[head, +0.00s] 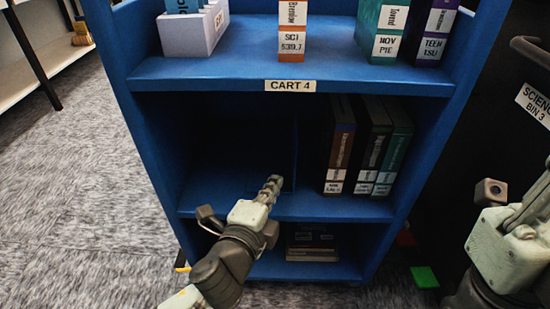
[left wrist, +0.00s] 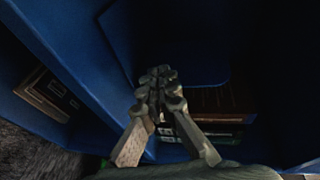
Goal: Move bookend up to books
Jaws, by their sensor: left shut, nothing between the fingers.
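The bookend (head: 278,150) looks like a dark blue upright panel in the shaded middle shelf, left of the books. In the left wrist view a blue panel with a rounded corner (left wrist: 175,45) lies just beyond my fingertips. Several books (head: 368,150) stand upright at the right of that shelf, with a gap between them and the panel. Their brown and green covers show in the left wrist view (left wrist: 225,98). My left gripper (head: 271,186) is shut and empty at the shelf front by the panel; contact is unclear. My right gripper (head: 490,192) is partly visible at the right edge.
The blue cart (head: 215,70) has side walls and a top shelf with books and a white holder (head: 190,35). Books (head: 312,243) lie on the bottom shelf. A dark bin (head: 490,90) stands at right. The middle shelf's left part looks empty.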

